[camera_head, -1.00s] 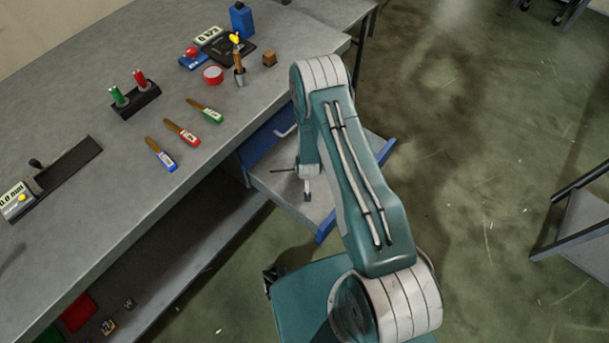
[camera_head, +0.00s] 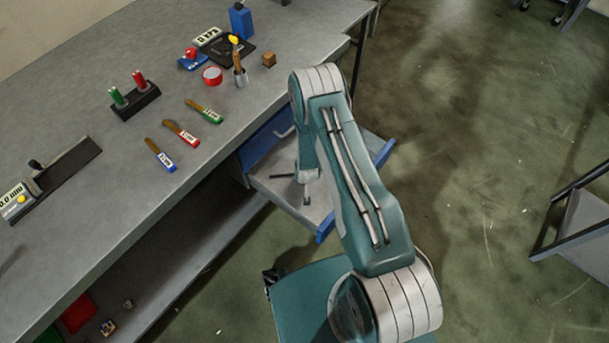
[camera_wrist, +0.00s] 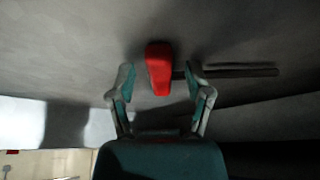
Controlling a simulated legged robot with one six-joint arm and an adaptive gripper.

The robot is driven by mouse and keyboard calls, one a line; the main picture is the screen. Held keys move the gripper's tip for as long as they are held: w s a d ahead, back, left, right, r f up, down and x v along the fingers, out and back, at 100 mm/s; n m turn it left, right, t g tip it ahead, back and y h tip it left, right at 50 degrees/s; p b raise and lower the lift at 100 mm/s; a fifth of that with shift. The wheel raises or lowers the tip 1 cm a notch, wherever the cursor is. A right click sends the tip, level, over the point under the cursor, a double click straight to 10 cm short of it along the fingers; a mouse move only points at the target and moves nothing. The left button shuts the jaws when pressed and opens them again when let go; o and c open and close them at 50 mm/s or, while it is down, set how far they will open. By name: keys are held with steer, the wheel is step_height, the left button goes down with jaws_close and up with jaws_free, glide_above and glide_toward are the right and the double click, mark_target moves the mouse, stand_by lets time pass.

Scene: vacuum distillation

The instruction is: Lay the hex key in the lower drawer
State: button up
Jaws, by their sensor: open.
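The hex key shows in the wrist view as a red handle (camera_wrist: 158,68) with a dark rod (camera_wrist: 225,72) running right. It lies on or very close to the grey floor of the open lower drawer (camera_head: 268,184). My gripper (camera_wrist: 158,82) is open, with one finger on each side of the handle and a gap to each. In the head view my gripper (camera_head: 307,192) is down inside the drawer, and the dark rod (camera_head: 282,175) sticks out to its left. The red handle is hidden there.
The lower drawer's blue front (camera_head: 325,228) stands pulled out, partly behind my arm. A blue upper drawer (camera_head: 264,142) sits above it, under the grey bench (camera_head: 150,200). Open floor is on the right.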

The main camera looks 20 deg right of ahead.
steer(key=s+a+r+y, duration=0.1)
steer(key=s+r, duration=0.1)
steer(key=r, duration=1.7)
steer(key=s+r, duration=0.3)
steer(key=r, duration=1.7)
steer(key=s+d+r+n+t, duration=0.1)
steer(key=s+r, duration=1.7)
steer(key=s, duration=0.2)
steer(key=shift+s+r+n, duration=0.15)
steer(key=shift+s+n, duration=0.2)
steer(key=shift+n, duration=0.05)
